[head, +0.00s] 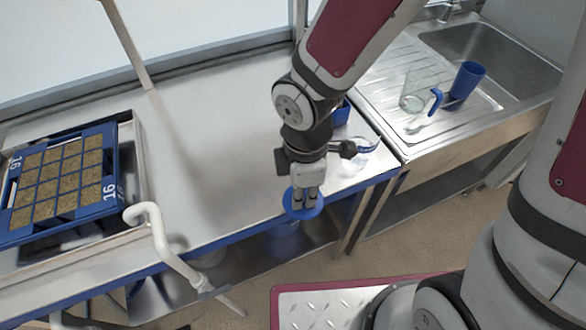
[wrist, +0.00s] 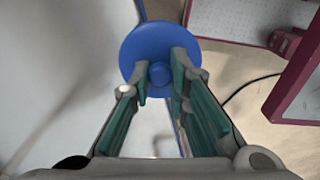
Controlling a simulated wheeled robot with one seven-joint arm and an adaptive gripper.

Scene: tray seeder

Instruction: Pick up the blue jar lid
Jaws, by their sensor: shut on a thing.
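The blue jar lid (head: 291,208) is a round disc with a small knob in its middle. In the wrist view the lid (wrist: 145,48) lies at the fingertips, with its knob between them. My gripper (head: 306,200) is shut on the knob and points down. It also shows in the wrist view (wrist: 161,82). The lid appears over the front edge of the steel bench; its exact height above the bench is hard to tell. A clear glass vessel (head: 362,158) stands on the bench to the right, partly hidden by my gripper.
A blue seed tray (head: 62,213) sits at the left, with a bent white pipe (head: 155,228) nearby. A blue bin (head: 342,112) is behind my arm. A blue cup (head: 467,80) and clear glass (head: 411,98) are by the sink (head: 500,55). The bench's middle is clear.

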